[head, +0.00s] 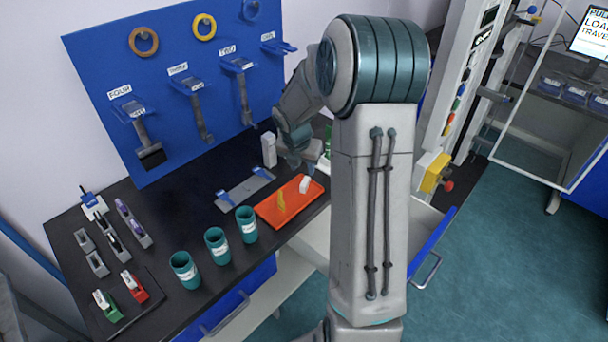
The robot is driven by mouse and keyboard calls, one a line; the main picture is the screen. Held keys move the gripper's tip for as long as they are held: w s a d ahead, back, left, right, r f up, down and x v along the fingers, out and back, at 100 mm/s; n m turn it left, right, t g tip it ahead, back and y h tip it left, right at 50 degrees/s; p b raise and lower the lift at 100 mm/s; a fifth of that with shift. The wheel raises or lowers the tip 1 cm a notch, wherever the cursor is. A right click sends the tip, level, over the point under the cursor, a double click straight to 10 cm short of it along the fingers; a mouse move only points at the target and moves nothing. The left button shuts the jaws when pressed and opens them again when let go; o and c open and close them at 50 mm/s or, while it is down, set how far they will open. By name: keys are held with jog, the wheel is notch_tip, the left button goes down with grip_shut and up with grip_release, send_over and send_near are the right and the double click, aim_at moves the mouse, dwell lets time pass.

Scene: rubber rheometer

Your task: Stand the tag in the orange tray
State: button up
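The orange tray (268,210) lies on the dark bench, right of the teal cups. A thin yellow piece (282,203) stands upright in its left half. A small white piece (304,184) shows at the tray's right half, just below my gripper (303,173). I cannot tell which of these is the tag, or whether the white piece is held or rests in the tray. My gripper is over the tray's back right part. Its fingertips are small and partly hidden by my arm, so their opening does not show.
Three teal cups (216,245) stand left of the tray. A grey plate with blue ends (244,193) lies behind it. A blue board (180,90) with hanging tools rises at the back. Small clips and holders fill the bench's left end. An open drawer (424,232) is at right.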

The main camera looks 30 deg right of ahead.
jog(key=s+a+r+m, duration=1)
jog(key=s+r+m, duration=0.3)
jog(key=m, duration=0.1)
jog(key=s+a+m+t+y, duration=0.1)
jog(key=s+a+m, duration=0.4)
jog(key=s+m, duration=0.6)
jog(key=shift+s+a+r+m+y, duration=0.2)
jog(key=shift+s+r+m+y, duration=0.2)
jog(key=shift+m+y, duration=0.3)
jog(key=shift+d, duration=0.1)
